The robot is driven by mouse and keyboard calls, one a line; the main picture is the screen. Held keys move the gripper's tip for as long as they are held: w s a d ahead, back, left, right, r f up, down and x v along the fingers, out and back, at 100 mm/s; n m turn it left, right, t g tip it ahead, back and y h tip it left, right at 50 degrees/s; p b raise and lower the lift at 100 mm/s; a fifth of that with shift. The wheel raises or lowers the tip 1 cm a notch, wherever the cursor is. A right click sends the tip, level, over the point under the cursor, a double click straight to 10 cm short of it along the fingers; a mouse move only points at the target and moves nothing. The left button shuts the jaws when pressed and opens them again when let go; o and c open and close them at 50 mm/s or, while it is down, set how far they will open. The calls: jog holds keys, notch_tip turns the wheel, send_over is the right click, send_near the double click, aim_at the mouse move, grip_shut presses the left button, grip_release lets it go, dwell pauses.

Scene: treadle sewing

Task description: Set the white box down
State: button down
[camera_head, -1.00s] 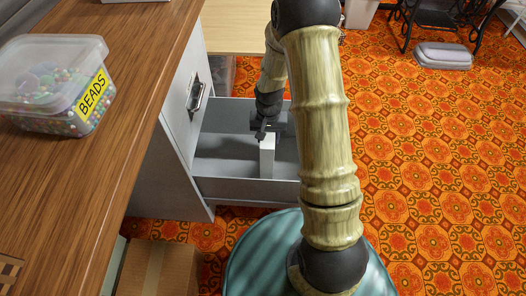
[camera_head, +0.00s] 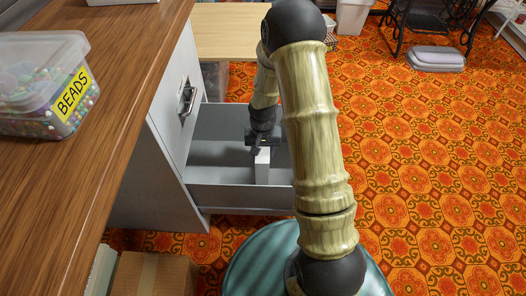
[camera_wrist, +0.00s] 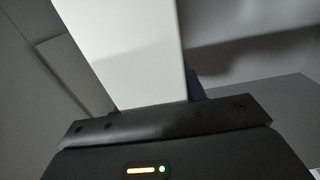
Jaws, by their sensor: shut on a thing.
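The white box (camera_head: 262,168) is upright in my gripper (camera_head: 262,146), inside an open grey drawer (camera_head: 240,197). My gripper is shut on the box's upper end, with the arm reaching down from above. In the wrist view the white box (camera_wrist: 128,48) fills the upper middle, above the dark gripper body (camera_wrist: 170,122). The grey drawer interior shows around it. I cannot tell whether the box's lower end touches the drawer floor.
A wooden counter (camera_head: 120,75) is at the left, with a clear tub of beads (camera_head: 42,88) on it. The drawer's cabinet (camera_head: 160,175) stands below. A cardboard box (camera_head: 152,275) is at the bottom left. Patterned floor (camera_head: 430,170) is open at the right.

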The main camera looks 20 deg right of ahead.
jog(key=shift+f, duration=0.1)
jog(key=c, duration=0.8)
grip_release()
notch_tip(320, 180, up, 12)
jog(key=p, duration=0.7)
jog(key=shift+f, duration=0.2)
jog(key=shift+r+p, duration=0.3)
jog(key=shift+r, duration=0.05)
jog(key=shift+s+r, duration=0.1)
jog(key=shift+r, duration=0.3)
jog(key=s+r+n+t, duration=0.1)
jog(key=s+r, duration=0.3)
jog(key=s+r+n, duration=0.1)
jog(key=s+r, duration=0.4)
jog(key=s+r+n+t, duration=0.1)
jog(key=s+r, duration=0.4)
jog(key=shift+a+n+t, duration=0.3)
jog(key=shift+a, duration=0.05)
